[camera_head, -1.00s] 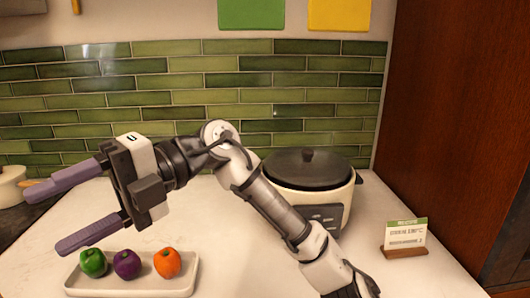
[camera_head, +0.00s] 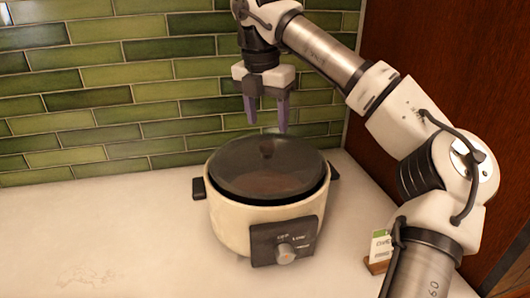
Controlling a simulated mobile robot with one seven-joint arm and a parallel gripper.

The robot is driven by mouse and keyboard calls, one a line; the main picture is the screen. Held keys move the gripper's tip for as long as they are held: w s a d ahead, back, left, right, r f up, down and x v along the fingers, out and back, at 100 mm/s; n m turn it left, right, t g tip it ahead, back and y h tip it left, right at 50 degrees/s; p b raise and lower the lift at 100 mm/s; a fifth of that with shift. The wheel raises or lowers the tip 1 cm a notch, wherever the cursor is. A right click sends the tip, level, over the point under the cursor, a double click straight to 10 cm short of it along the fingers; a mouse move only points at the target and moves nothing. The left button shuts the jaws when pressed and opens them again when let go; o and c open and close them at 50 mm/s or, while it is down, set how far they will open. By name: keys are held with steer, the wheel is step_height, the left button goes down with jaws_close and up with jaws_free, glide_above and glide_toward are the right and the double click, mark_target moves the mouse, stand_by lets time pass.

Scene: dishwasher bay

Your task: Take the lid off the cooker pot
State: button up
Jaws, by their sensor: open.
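The cooker pot (camera_head: 235,228) is a cream pot with dark side handles and a control panel with a knob on its front. It stands on the white counter against the green tiled wall. The fingertips appear just above the lid's knob; I cannot tell the exact gap in depth.
A small card on a wooden stand (camera_head: 377,264) is right of the pot, partly hidden behind my arm. A dark wood panel (camera_head: 430,60) closes off the right side. The counter (camera_head: 110,235) left of the pot is clear.

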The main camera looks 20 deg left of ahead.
mark_target(267, 144)
steer(key=shift+w+f+p, duration=0.15)
steer(key=shift+f+p, duration=0.75)
steer(key=shift+f, duration=2.35)
steer(key=c, duration=1.2)
steer(key=shift+a, duration=0.1)
jaws_close()
steer(key=shift+r, duration=0.2)
steer(key=shift+r+b, duration=0.35)
steer(key=shift+r, duration=0.2)
step_height(267, 144, up, 2)
steer(key=shift+b, duration=0.4)
steer(key=s+d+b, duration=0.6)
steer(key=s+d, duration=0.4)
steer(key=s, duration=0.4)
steer(key=shift+s, duration=0.4)
